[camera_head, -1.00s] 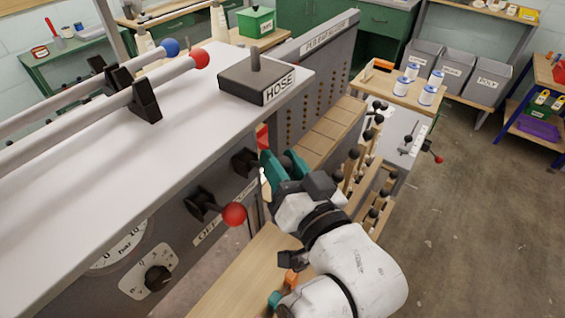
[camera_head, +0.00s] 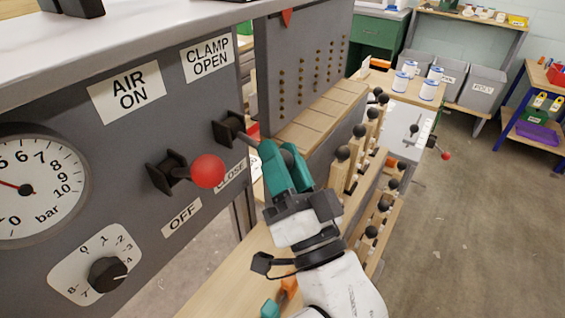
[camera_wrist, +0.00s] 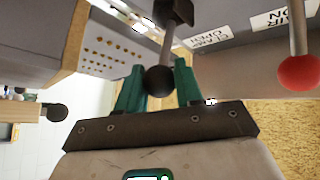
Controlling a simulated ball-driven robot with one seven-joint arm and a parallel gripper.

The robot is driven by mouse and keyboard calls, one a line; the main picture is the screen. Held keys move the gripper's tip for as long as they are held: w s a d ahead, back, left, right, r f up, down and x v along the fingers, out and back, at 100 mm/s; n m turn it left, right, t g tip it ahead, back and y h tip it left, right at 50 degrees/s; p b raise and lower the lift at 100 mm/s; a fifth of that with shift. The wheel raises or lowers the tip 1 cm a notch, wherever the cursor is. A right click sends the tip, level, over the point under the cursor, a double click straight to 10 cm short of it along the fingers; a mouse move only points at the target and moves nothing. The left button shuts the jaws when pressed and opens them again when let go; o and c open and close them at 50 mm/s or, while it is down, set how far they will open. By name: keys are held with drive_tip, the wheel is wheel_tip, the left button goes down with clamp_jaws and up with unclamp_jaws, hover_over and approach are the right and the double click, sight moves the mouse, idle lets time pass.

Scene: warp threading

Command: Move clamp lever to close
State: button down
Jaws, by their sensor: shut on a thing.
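The clamp lever (camera_head: 238,131) has a black pivot on the grey panel, between a "CLAMP OPEN" label (camera_head: 207,61) above and a "CLOSE" label (camera_head: 230,174) below. Its rod juts out from the panel toward my gripper (camera_head: 280,152). My gripper's teal fingers are shut on the lever's dark ball knob, which is partly hidden in the head view. In the wrist view the black knob (camera_wrist: 160,80) sits between the two fingers, with the rod (camera_wrist: 166,48) running up to the pivot.
A red-knobbed air lever (camera_head: 208,171) sits just left of the clamp lever, between "AIR ON" and "OFF" labels. A pressure gauge (camera_head: 35,185) and dial (camera_head: 108,273) are farther left. Wooden pegs with black balls (camera_head: 343,154) stand close right of my gripper.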

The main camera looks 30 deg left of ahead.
drive_tip(key=shift+w+a+f+b, duration=0.1)
drive_tip(key=shift+f+b, duration=0.1)
drive_tip(key=shift+f, duration=0.35)
drive_tip(key=shift+a+f+b, duration=0.15)
drive_tip(key=shift+f+b, duration=0.05)
drive_tip(key=shift+f, duration=0.4)
drive_tip(key=shift+w+a+f+b, duration=0.1)
drive_tip(key=shift+f+b, duration=0.1)
drive_tip(key=shift+f, duration=0.35)
drive_tip(key=c, duration=0.8)
unclamp_jaws()
drive_tip(key=shift+a, duration=0.15)
drive_tip(key=shift+r, duration=0.1)
drive_tip(key=b+v, duration=0.5)
drive_tip(key=v, duration=0.5)
drive_tip(key=shift+s+d, duration=0.25)
drive_tip(key=shift+d, duration=0.05)
